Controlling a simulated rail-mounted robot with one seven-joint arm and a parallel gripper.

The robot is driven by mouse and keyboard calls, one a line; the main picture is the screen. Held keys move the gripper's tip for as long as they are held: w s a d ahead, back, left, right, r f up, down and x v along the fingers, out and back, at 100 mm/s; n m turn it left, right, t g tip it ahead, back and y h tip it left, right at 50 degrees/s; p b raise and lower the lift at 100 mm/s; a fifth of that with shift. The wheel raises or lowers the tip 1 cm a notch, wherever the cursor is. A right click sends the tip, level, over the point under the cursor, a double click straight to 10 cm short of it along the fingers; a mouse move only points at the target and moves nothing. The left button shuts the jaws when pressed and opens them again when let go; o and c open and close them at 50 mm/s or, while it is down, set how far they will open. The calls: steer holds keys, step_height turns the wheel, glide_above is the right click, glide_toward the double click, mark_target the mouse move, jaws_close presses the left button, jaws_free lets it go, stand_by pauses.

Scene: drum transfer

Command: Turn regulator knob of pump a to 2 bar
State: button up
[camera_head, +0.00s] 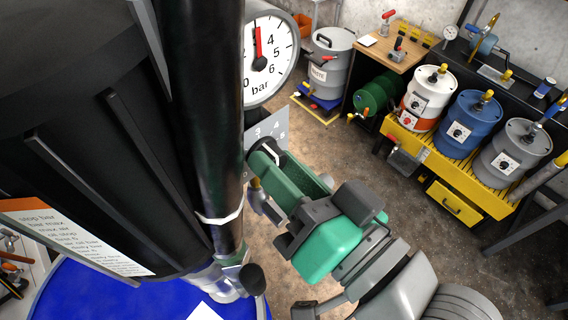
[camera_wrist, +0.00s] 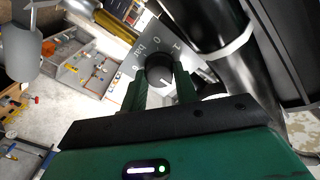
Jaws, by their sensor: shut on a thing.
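The regulator knob (camera_wrist: 159,72) is a small round black knob with a white mark, in front of a grey scale plate (camera_wrist: 140,50) in the wrist view. My gripper (camera_wrist: 160,85) is shut on the knob, one green finger on each side. In the head view my gripper (camera_head: 272,163) reaches the plate (camera_head: 281,122) from the lower right; the knob is largely hidden there by my fingers. The white round gauge (camera_head: 284,54), partly hidden by a black pipe, has a red needle pointing up near 3. Where the knob's mark points on the scale I cannot tell.
The black pump body (camera_head: 80,130) and black pipe (camera_head: 205,110) fill the left, above a blue drum (camera_head: 90,290). A yellow spill pallet (camera_head: 450,172) with several drums stands at the right. A grey waste bin (camera_head: 331,62) stands at the back. Open floor lies between.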

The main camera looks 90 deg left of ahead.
steer(key=shift+f+n+b, duration=0.1)
steer(key=shift+n+b, duration=4.3)
steer(key=shift+b, duration=0.1)
steer(key=o, duration=1)
steer(key=shift+g, duration=0.3)
steer(key=shift+c, duration=0.2)
